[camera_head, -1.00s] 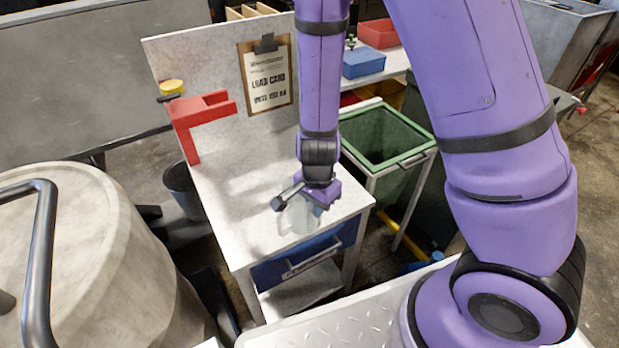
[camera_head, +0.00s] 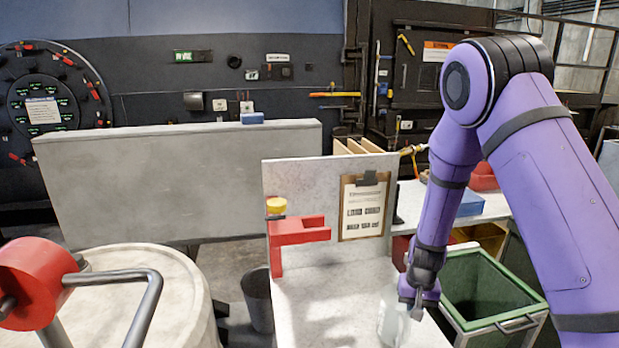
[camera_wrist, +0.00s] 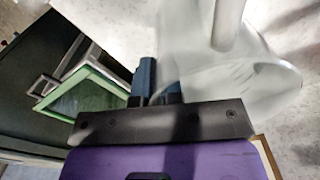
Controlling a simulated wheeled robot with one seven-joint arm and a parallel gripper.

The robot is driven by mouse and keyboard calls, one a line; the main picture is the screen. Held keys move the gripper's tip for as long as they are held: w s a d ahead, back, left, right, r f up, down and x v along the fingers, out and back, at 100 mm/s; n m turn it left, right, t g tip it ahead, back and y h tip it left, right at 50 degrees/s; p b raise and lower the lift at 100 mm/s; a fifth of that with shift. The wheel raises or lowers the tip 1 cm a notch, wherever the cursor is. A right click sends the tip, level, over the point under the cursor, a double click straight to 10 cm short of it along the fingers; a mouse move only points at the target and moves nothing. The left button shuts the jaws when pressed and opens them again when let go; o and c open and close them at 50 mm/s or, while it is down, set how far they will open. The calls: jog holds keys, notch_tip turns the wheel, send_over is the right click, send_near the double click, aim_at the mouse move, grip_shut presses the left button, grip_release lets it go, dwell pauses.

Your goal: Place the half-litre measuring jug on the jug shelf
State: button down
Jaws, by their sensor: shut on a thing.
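The clear measuring jug (camera_head: 393,324) is at the white worktop, partly cut off by the lower edge of the head view. My gripper (camera_head: 413,306) is at the jug's right side and shut on it. In the wrist view the translucent jug (camera_wrist: 240,80) fills the upper right, beside the dark blue fingers of my gripper (camera_wrist: 158,85). The fingertips are partly hidden by the jug. I cannot tell whether the jug's base touches the worktop. I cannot make out which surface is the jug shelf.
The worktop (camera_head: 325,300) has a back panel with a clipboard (camera_head: 364,208) and a red bracket (camera_head: 298,236). A green-rimmed bin (camera_head: 490,290) stands close on the right. A pale drum (camera_head: 150,290) and red-ended handle (camera_head: 30,285) are at left.

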jog(key=w+d, duration=0.1)
jog(key=w+d+n, duration=0.2)
jog(key=d, duration=0.1)
jog(key=shift+w+f, duration=0.15)
jog(key=shift+f, duration=0.1)
dwell(0.4)
